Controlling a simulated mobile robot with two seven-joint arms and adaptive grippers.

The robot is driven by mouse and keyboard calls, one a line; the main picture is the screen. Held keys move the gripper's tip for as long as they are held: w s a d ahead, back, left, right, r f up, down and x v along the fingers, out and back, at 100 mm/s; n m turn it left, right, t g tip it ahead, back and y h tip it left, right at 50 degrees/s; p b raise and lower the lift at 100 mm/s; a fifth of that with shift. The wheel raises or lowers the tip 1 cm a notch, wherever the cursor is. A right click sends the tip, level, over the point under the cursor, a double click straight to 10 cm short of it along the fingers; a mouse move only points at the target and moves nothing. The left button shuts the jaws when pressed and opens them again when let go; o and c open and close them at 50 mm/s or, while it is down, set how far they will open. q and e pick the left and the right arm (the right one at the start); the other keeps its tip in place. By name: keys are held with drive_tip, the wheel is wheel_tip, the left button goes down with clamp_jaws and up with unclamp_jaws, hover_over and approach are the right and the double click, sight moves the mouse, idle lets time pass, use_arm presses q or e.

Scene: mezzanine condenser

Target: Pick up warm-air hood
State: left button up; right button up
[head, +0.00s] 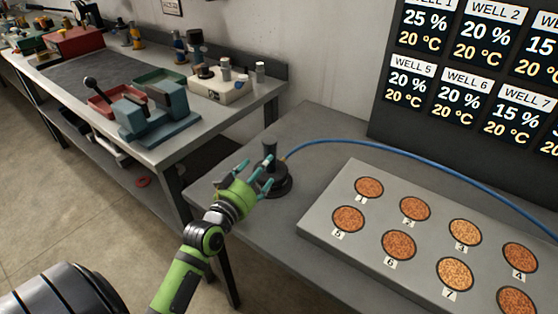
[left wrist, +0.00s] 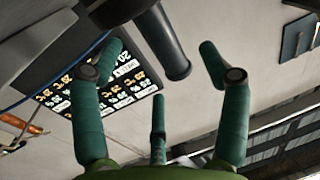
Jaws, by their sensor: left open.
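The warm-air hood (head: 270,148) is a dark, round-based piece with an upright cylindrical handle. It stands on the grey bench near its left end, and a blue hose runs from it to the right. My left gripper (head: 259,174) is at the hood's near left side in the head view, its teal fingers spread and partly covering the hood. In the left wrist view, the hood's dark handle (left wrist: 166,42) reaches in from the top between the open fingers (left wrist: 160,72). I see no clear contact, and the handle is not gripped. My right gripper is not in view.
A grey block with several numbered wells of orange-brown grains (head: 325,222) lies right of the hood. The blue hose (head: 385,145) arches behind it. A dark well display board (head: 465,120) stands behind. Another bench with a teal vise-like tool (head: 160,120) is at left.

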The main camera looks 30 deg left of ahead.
sight(273, 153)
use_arm(q)
drive_tip(key=w, duration=0.1)
drive_tip(key=w+r+p, duration=0.1)
drive_tip(key=w, duration=0.1)
drive_tip(key=shift+w, duration=0.1)
drive_tip(key=w, duration=0.2)
drive_tip(key=shift+w+f+p, duration=0.1)
drive_tip(key=shift+w+p, duration=0.2)
drive_tip(key=shift+p, duration=0.05)
drive_tip(key=shift+w+a, duration=0.1)
drive_tip(key=shift+w, duration=0.25)
drive_tip(key=shift+w+f, duration=0.1)
drive_tip(key=shift+w, duration=0.05)
clamp_jaws()
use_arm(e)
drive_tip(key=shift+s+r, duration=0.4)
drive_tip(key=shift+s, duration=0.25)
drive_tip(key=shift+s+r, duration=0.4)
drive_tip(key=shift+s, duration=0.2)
